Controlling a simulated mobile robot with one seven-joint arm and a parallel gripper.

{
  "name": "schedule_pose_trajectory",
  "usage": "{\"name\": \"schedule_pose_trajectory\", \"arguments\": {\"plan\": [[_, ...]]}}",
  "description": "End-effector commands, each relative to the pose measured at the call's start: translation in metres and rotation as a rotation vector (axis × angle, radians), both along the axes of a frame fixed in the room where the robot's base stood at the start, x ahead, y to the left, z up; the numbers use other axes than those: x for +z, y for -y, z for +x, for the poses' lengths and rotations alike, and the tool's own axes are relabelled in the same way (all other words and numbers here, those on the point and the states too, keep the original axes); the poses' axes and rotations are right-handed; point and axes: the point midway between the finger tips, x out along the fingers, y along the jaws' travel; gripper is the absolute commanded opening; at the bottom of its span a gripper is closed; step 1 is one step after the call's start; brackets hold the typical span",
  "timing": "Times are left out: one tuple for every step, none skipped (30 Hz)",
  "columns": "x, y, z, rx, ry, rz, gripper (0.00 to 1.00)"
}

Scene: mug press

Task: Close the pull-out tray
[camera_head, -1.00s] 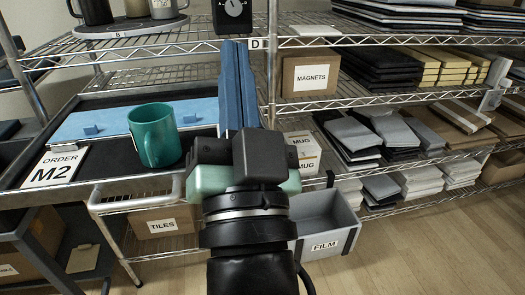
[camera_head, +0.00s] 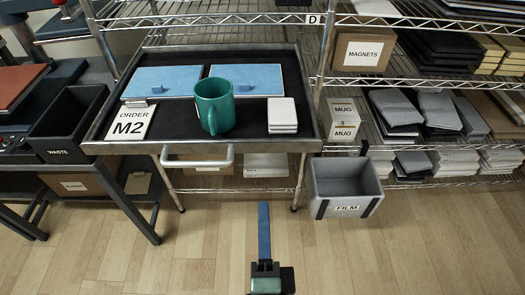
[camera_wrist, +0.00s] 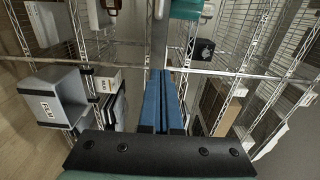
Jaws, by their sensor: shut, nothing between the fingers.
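The pull-out tray (camera_head: 258,148) has a black lining and a metal rim, and juts forward from the wire shelving in the head view. Its pale bar handle (camera_head: 197,163) runs along the front edge. A teal mug (camera_head: 214,106), two blue panels (camera_head: 160,82), a white stack (camera_head: 282,115) and an order card M2 (camera_head: 131,122) are on the tray. My gripper (camera_head: 263,205) has its blue fingers shut and empty, in front of the tray and apart from it. The fingers also show in the wrist view (camera_wrist: 165,80).
A grey FILM bin (camera_head: 345,187) is right of the tray front; it also shows in the wrist view (camera_wrist: 52,98). A black WASTE bin (camera_head: 68,124) stands on a bench at left. A MAGNETS box (camera_head: 364,53) is on the right shelf. The wooden floor (camera_head: 180,245) in front is clear.

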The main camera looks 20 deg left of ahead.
Motion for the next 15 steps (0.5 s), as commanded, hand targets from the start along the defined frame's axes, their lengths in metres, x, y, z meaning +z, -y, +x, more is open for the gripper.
{"name": "schedule_pose_trajectory", "arguments": {"plan": [[0.002, -0.002, 0.007, -0.001, 0.003, 0.001, 0.00], [0.003, -0.003, 0.011, -0.001, 0.003, 0.000, 0.00], [0.004, -0.004, 0.016, -0.002, 0.005, -0.002, 0.00], [0.003, -0.005, 0.021, -0.002, 0.004, -0.001, 0.00], [0.003, -0.007, 0.025, -0.001, 0.004, -0.001, 0.00], [0.003, -0.009, 0.032, 0.000, 0.004, -0.002, 0.00], [0.004, -0.010, 0.036, -0.001, 0.005, -0.003, 0.00], [0.004, -0.011, 0.041, -0.001, 0.004, -0.003, 0.00], [0.004, -0.013, 0.047, -0.001, 0.005, -0.002, 0.00], [0.003, -0.014, 0.052, -0.001, 0.005, -0.002, 0.00], [0.004, -0.016, 0.057, 0.000, 0.005, -0.003, 0.00], [0.004, -0.018, 0.063, 0.000, 0.005, -0.003, 0.00], [0.004, -0.019, 0.068, 0.000, 0.005, -0.004, 0.00], [0.003, -0.020, 0.073, 0.000, 0.004, -0.004, 0.00], [0.003, -0.022, 0.079, 0.000, 0.004, -0.004, 0.00]]}}
